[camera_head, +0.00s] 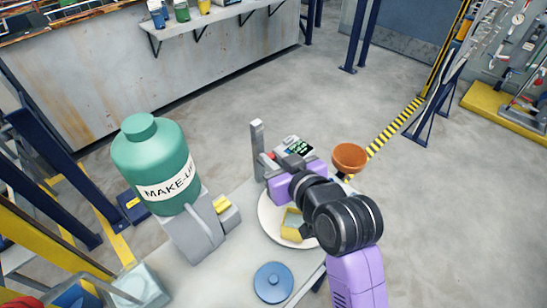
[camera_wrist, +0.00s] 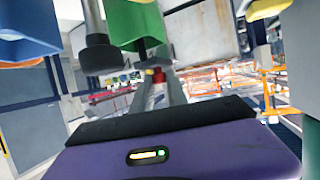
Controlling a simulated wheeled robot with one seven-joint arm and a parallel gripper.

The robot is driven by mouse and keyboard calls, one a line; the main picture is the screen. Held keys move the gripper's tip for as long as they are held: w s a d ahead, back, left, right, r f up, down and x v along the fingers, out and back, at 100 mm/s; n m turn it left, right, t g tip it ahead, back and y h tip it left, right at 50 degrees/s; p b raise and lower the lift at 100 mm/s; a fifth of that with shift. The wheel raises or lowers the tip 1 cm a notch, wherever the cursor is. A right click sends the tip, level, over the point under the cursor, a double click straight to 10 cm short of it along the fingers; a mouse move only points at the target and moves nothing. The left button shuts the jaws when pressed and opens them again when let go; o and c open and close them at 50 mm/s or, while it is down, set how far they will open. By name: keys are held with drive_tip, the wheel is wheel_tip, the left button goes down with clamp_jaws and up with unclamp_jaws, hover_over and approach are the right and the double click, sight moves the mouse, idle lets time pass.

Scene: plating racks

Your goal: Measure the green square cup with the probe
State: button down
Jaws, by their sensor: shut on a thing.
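The green square cup (camera_wrist: 138,22) shows at the top of the wrist view, close beyond my gripper, cut off by the frame edge. A dark grey cylinder (camera_wrist: 100,55), which may be the probe, is just left of it; I cannot tell whether they touch. In the head view my purple gripper (camera_head: 284,188) is over the white round plate (camera_head: 268,216). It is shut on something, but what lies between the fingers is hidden. The green cup is not clear on the plate; my arm hides part of it. A meter with a lit screen (camera_head: 299,147) stands behind.
A yellow square cup (camera_head: 292,224) sits on the plate, and a blue cup (camera_wrist: 26,32) shows in the wrist view. A grey post (camera_head: 258,150), a MAKE-UP bottle (camera_head: 157,165), a brown bowl (camera_head: 349,157) and a blue lid (camera_head: 272,282) stand close around.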

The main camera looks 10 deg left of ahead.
drive_tip(key=shift+r+p, duration=2.4)
drive_tip(key=shift+r, duration=0.65)
drive_tip(key=c, duration=1.3)
unclamp_jaws()
drive_tip(key=shift+s+d, duration=0.1)
drive_tip(key=shift+s, duration=0.05)
drive_tip(key=b+v, duration=0.1)
drive_tip(key=v, duration=0.6)
drive_tip(key=shift+s, duration=0.15)
